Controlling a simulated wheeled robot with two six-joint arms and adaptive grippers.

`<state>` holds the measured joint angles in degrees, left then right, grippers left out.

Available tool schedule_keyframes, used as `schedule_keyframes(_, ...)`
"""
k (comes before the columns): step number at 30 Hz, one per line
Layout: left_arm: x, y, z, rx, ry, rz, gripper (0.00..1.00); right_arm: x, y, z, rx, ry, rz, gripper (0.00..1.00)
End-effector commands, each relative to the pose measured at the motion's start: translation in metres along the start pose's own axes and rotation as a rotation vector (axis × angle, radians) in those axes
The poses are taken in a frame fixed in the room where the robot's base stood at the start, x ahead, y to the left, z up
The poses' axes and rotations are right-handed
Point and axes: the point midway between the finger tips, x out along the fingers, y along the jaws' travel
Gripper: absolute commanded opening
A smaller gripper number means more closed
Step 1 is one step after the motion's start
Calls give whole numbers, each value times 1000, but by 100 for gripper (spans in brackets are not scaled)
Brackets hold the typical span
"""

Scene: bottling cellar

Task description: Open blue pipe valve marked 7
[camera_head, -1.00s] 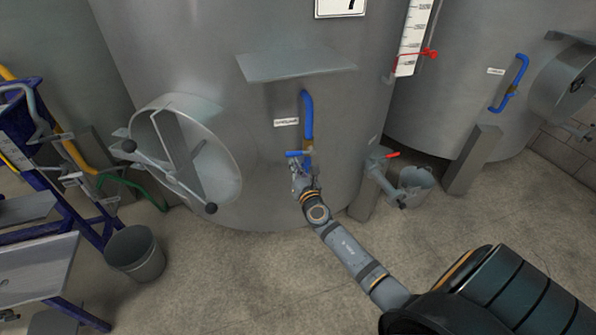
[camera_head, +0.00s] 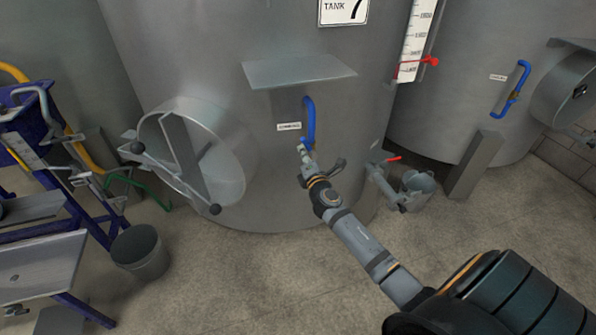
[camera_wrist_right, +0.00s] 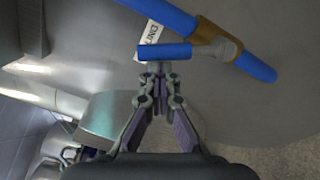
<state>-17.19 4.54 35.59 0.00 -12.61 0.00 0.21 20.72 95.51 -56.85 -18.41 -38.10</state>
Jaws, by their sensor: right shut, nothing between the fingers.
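The tank (camera_head: 210,60) marked 7 has a curved blue pipe (camera_head: 310,118) on its front. In the right wrist view the blue pipe (camera_wrist_right: 255,66) runs diagonally through a brass-coloured valve body (camera_wrist_right: 213,32). A blue lever (camera_wrist_right: 165,52) sticks out left from it, at an angle to the pipe. My right gripper (camera_head: 304,152) is at the pipe's lower end and hides the lever in the head view. Its fingertips (camera_wrist_right: 159,68) are shut and empty, right at the lever's edge; I cannot tell whether they touch it. My left gripper is not in view.
A round hatch (camera_head: 195,150) with a bar handle stands out left of the pipe, and a metal shelf plate (camera_head: 300,72) above. Blue-framed equipment (camera_head: 60,230) stands left.

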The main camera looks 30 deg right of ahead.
Motion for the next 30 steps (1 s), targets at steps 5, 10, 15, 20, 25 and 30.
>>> schedule_keyframes(5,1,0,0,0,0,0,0,1,3,12,150,-2,-6,0)
schedule_keyframes(10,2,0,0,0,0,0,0,1,4,20,278,-2,-14,0)
schedule_keyframes(15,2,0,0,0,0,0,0,1,4,26,351,-2,-18,0)
schedule_keyframes(20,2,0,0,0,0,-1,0,1,4,29,348,-2,-19,0)
schedule_keyframes(25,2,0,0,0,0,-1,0,1,4,31,346,-3,-19,0)
schedule_keyframes(30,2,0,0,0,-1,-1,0,2,4,32,346,-3,-20,0)
